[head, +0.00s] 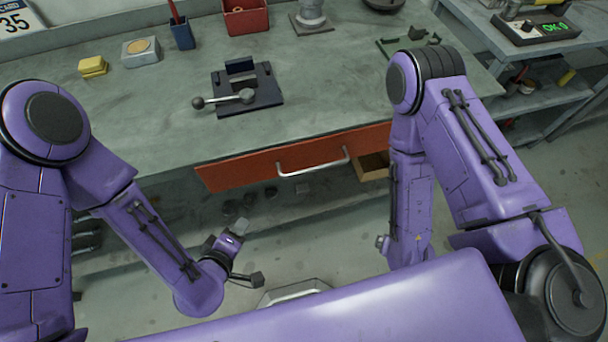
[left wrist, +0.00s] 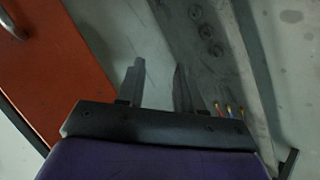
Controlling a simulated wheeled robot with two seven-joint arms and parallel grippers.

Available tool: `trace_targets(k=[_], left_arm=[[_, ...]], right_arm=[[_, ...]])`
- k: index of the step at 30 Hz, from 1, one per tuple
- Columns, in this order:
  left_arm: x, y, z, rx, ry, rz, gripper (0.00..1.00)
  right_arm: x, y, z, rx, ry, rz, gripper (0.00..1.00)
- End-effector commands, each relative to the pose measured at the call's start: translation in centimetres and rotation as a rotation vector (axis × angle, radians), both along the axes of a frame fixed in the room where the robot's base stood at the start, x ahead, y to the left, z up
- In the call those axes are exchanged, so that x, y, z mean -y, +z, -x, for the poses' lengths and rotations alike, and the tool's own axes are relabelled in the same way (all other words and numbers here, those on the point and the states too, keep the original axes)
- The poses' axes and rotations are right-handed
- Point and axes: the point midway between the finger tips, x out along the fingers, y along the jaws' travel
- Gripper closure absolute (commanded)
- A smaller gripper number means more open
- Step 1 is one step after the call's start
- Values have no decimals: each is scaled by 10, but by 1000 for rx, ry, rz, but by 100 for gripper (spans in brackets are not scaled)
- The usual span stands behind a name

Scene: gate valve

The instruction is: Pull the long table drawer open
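The long drawer has an orange-red front (head: 240,172) under the table's front edge in the head view. Its silver bar handle (head: 313,168) is at the middle of the front. My left gripper (head: 245,257) is below and left of the handle, apart from it, with empty fingers spread. In the left wrist view the two fingers (left wrist: 158,88) stand apart with nothing between them. The drawer front (left wrist: 50,65) and one end of the handle (left wrist: 14,26) show at upper left there. My right forearm hangs right of the drawer; its gripper is mostly hidden.
The grey table (head: 130,105) carries a dark fixture with a ball-ended lever (head: 225,99), a yellow block (head: 92,67), a blue cup (head: 182,36) and a red bin (head: 245,18). A brown open box-like part (head: 372,166) shows at the drawer's right end. A lower shelf lies beneath.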

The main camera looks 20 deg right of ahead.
Motion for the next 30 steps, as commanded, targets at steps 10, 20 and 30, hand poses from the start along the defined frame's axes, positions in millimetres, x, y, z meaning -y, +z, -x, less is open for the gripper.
trace_targets(k=[10, 20, 30], left_arm=[[137, 101, -3, 170, -89, 726, 64], [171, 96, -39, 169, -88, 720, 64], [204, 92, -74, 166, -89, 716, 64]], right_arm=[[0, -55, 0, 0, 0, 0, 7], [0, -97, 0, 0, 0, 0, 7], [0, -87, 0, 0, 0, 0, 7]])
